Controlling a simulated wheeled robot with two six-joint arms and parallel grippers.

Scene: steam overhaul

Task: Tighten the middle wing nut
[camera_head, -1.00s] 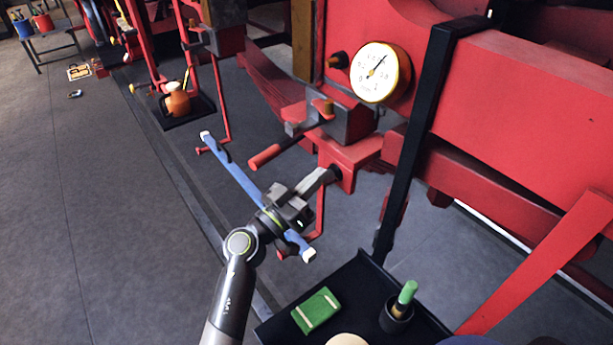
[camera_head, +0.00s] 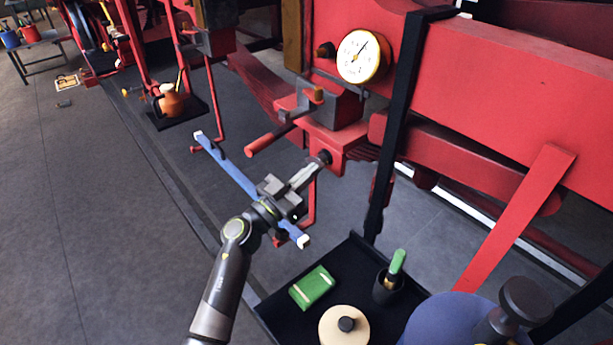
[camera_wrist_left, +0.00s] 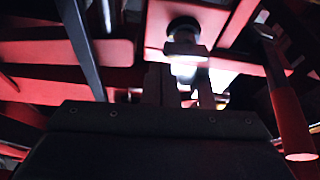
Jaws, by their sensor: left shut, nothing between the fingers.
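My left gripper (camera_head: 314,168) reaches in from the lower left with its fingers together and nothing between them. Its tips are close to a dark round fitting (camera_head: 325,157) on the front of a red block (camera_head: 338,140). I cannot tell whether they touch. In the left wrist view the fingers (camera_wrist_left: 187,92) point at the dark round fitting (camera_wrist_left: 183,26), which has a pale crosspiece in front of it. I cannot make out clear wings, so I cannot tell whether this is the middle wing nut. My right gripper is not in view.
A red handle (camera_head: 268,140) sticks out left of the block, below a white gauge (camera_head: 359,55). A blue bar (camera_head: 228,165) crosses by my wrist. A black post (camera_head: 396,135) stands right of the block. A black tray (camera_head: 273,312) holds a green box (camera_head: 313,288).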

